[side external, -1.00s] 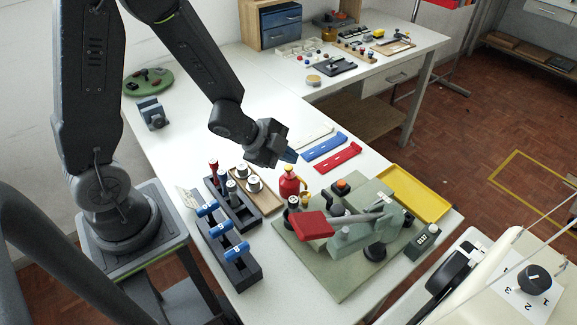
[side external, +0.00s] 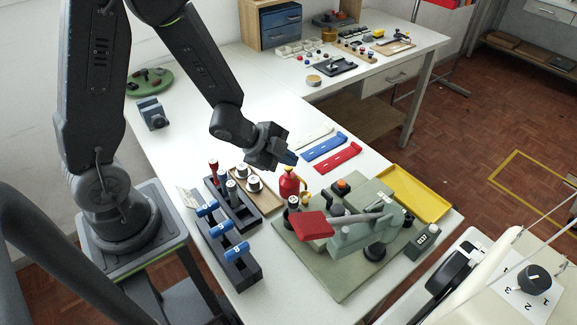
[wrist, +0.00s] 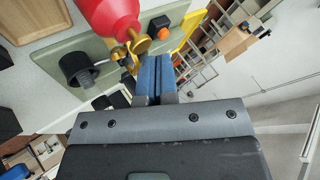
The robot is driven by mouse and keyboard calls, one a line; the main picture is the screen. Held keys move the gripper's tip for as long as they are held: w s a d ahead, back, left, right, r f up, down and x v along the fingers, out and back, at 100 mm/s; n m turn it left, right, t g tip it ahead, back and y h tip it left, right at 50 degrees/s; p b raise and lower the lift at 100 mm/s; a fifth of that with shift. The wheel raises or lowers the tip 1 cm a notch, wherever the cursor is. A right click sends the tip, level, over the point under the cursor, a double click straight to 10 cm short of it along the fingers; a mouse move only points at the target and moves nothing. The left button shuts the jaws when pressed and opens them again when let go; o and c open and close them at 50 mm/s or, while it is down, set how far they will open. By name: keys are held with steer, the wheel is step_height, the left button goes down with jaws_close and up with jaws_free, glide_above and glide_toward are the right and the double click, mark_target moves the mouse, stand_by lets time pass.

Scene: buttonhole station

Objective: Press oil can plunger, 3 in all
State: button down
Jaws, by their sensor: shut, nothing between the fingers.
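The red oil can (side external: 289,185) stands upright on the white bench, next to the left corner of the green mat, with a yellow-brass part at its side. It also shows in the wrist view (wrist: 112,14), with brass parts (wrist: 140,45) close beside the fingertips. My gripper (side external: 290,158) is just above the can's top, its blue fingers shut together and empty. The closed fingers also show in the wrist view (wrist: 153,62). I cannot tell whether the fingertips touch the can; the gripper partly hides its top.
A green press with a red handle (side external: 312,225) stands on the green mat (side external: 335,285). A yellow tray (side external: 440,207) lies to the right. Blue-handled tools in a dark rack (side external: 245,272) and a wooden tray (side external: 268,205) stand left. Blue and red strips (side external: 338,158) lie behind.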

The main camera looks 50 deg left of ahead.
mark_target(288, 169)
steer(key=shift+f, duration=0.7)
stand_by(0.6)
stand_by(0.4)
steer(key=shift+r, duration=1.15)
steer(key=shift+r, duration=2.5)
